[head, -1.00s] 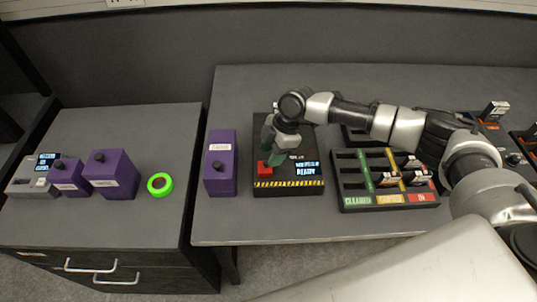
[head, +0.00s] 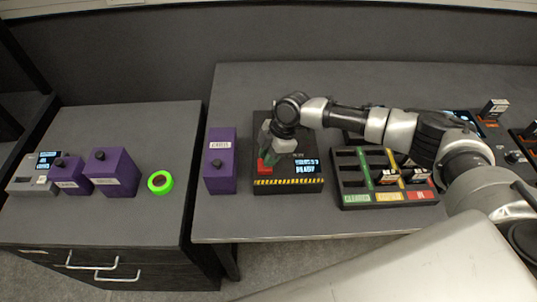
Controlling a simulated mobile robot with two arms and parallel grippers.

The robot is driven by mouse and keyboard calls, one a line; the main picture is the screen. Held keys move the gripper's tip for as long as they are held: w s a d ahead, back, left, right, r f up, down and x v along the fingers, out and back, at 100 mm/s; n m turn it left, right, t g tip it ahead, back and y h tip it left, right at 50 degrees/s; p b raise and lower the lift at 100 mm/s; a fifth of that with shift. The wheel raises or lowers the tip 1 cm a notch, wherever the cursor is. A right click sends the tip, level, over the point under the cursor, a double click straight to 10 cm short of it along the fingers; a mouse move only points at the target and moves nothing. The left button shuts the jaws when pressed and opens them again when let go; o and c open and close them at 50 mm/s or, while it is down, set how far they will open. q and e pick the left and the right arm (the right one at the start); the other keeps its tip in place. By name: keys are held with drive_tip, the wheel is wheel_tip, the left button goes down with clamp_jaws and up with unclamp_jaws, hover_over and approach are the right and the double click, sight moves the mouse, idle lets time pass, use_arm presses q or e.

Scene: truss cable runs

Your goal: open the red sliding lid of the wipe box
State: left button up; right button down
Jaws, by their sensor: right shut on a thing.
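The wipe box (head: 312,170) is a black box on the right-hand table, with a yellow-and-black striped front edge and a lit display reading READY. Its red lid (head: 264,169) shows as a small red piece at the left of the box top. My right gripper (head: 267,156) reaches down over the lid, and its fingers are closed at the red piece. The fingers and wrist hide part of the lid, so how far it is slid cannot be told. My left gripper is not in view.
A purple box (head: 219,163) stands close left of the wipe box. A compartment tray (head: 360,198) with cartridges lies to the right. On the left-hand cabinet are more purple boxes (head: 112,172) and a green ring (head: 160,183). The table front is clear.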

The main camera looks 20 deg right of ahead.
sight(285, 167)
drive_tip(key=d, duration=0.2)
drive_tip(key=s+d, duration=0.1)
drive_tip(key=d, duration=0.1)
drive_tip(key=shift+p, duration=0.35)
drive_tip(key=shift+s+d, duration=0.15)
drive_tip(key=shift+d, duration=0.15)
drive_tip(key=c, duration=1.2)
unclamp_jaws()
drive_tip(key=shift+a, duration=0.2)
drive_tip(key=shift+o, duration=0.7)
drive_tip(key=shift+d, duration=0.1)
drive_tip(key=shift+r, duration=0.1)
drive_tip(key=b+v, duration=0.2)
drive_tip(key=v, duration=0.8)
drive_tip(key=shift+d+r, duration=0.2)
drive_tip(key=shift+r, duration=0.1)
